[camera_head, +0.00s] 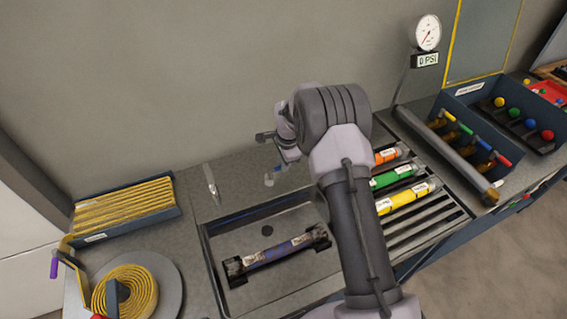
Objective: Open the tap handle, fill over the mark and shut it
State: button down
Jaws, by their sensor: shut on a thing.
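A slim silver upright piece (211,182), perhaps the tap spout, stands at the sink's back left. A blue-purple cylinder (268,256) with a pale label lies in the sink between two dark end blocks. I cannot make out a fill mark or running water.
Orange (386,156), green (394,176) and yellow (408,199) tubes lie on a slotted rack at right. A gauge (428,33) reads "0 PSI". Blue bins (470,95) stand behind. A yellow coil (127,292) and a tray of yellow strips (125,208) are at left.

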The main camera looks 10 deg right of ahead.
jog(key=shift+s+f+m+b, duration=0.1)
jog(key=shift+m+b, duration=0.2)
jog(key=shift+b, duration=0.05)
dwell(0.5)
jog(key=shift+s+f+m+b, duration=0.1)
jog(key=shift+s+m+b, duration=0.35)
jog(key=shift+m+b, duration=0.5)
jog(key=m+b, duration=0.1)
jog(key=s+m+b, duration=0.1)
jog(key=m+h+b, duration=0.1)
jog(key=b, duration=0.1)
jog(key=shift+s+a+f+m, duration=0.1)
jog(key=shift+s+a+m, duration=0.15)
jog(key=m+b, duration=0.1)
jog(key=s+m+b, duration=0.1)
jog(key=shift+a+b, duration=0.25)
jog(key=shift+b, duration=0.15)
jog(key=shift+s+a+r+m+g+h+b, duration=0.15)
jog(key=shift+s+a+m+h+b, duration=0.05)
jog(key=shift+m+b, duration=0.45)
jog(key=shift+s+a+r+m+g+h+b, duration=0.1)
jog(key=shift+s+a+m+g+h+b, duration=0.1)
jog(key=shift+m+b, duration=0.4)
jog(key=c, duration=1.4)
grip_release()
jog(key=shift+r, duration=0.1)
